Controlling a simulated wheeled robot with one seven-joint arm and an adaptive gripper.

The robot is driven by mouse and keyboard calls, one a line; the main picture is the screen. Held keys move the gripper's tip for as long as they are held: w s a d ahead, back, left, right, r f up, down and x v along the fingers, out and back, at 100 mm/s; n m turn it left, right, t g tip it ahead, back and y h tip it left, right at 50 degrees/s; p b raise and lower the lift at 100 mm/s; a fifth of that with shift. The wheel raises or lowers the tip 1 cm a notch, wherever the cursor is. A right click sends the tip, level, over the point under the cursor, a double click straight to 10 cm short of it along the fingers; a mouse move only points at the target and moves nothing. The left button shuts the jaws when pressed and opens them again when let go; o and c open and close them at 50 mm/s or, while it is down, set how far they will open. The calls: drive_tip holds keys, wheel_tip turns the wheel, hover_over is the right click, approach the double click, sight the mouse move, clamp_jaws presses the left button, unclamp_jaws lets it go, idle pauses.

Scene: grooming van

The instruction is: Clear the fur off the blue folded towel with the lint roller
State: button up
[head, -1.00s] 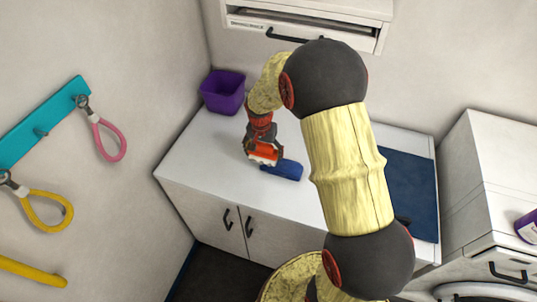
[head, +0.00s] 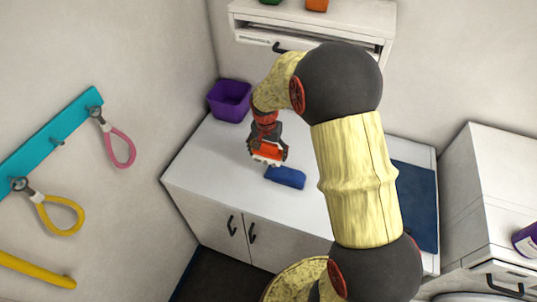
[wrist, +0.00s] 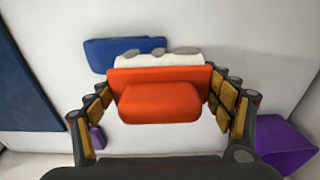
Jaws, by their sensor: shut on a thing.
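The blue folded towel (head: 286,177) lies on the white counter in the head view, and it shows beyond the roller in the wrist view (wrist: 105,55). My gripper (head: 268,155) is shut on the orange lint roller (head: 265,151), just behind and left of the towel in the head view. In the wrist view, my gripper (wrist: 160,100) has its fingers on both sides of the orange roller body (wrist: 160,103). Grey fur clumps (wrist: 155,52) show along the far edge of the white roller sheet (wrist: 160,60). The towel's visible part looks bare; the roller hides some of it.
A purple bin (head: 229,100) stands at the counter's back left corner. A dark blue mat (head: 415,205) lies at the right of the counter (head: 225,155). A wall cabinet (head: 310,20) hangs above. A small purple thing (wrist: 96,137) shows beside the left finger in the wrist view.

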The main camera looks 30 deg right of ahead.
sight(268, 143)
drive_tip(key=shift+r, duration=0.1)
drive_tip(key=shift+r+p, duration=0.9)
drive_tip(key=shift+r, duration=0.65)
